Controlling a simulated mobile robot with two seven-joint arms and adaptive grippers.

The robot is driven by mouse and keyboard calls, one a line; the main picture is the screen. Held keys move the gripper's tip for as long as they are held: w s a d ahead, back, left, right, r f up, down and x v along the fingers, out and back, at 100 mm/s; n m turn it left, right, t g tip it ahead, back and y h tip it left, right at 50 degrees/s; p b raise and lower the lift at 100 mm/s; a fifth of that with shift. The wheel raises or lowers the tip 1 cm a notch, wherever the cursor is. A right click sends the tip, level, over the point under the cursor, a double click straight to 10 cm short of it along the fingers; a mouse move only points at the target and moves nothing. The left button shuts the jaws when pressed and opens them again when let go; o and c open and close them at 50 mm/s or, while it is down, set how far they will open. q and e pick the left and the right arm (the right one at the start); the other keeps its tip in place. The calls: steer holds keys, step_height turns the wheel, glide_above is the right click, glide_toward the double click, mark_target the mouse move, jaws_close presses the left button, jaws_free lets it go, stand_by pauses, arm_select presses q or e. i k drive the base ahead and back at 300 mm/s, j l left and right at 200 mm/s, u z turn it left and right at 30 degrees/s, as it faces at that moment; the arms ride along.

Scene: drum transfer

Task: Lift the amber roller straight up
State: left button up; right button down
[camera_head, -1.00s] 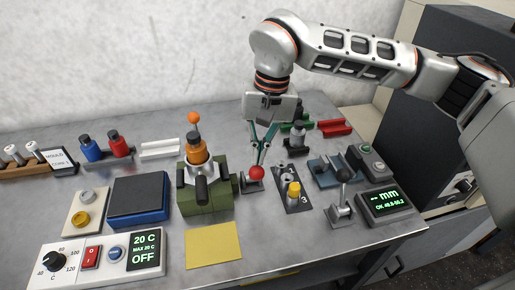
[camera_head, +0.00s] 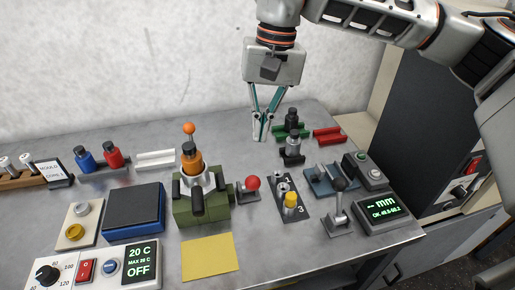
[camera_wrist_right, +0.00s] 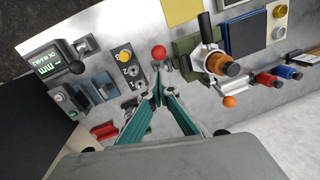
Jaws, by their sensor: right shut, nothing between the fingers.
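The amber roller (camera_head: 191,162), an orange cylinder with a dark cap, stands upright in the green clamp fixture (camera_head: 203,207) left of centre. An orange ball knob (camera_head: 189,128) shows just behind it. The roller's lower part is hidden by the fixture. The roller also shows in the right wrist view (camera_wrist_right: 217,62), right of the fingers. My right gripper (camera_head: 260,138) is shut and empty, fingers pointing down, above the bench and well to the right of the roller. It does not touch the roller. My left gripper is not in view.
A red-knobbed lever (camera_head: 252,184) stands right of the fixture. A numbered plate (camera_head: 285,188) with a yellow-topped piece is beyond it. Blue and red rollers (camera_head: 113,154) sit at the back left. A yellow mat (camera_head: 210,257) lies in front.

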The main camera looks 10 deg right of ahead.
mark_target(192, 162)
steer(key=k, duration=1)
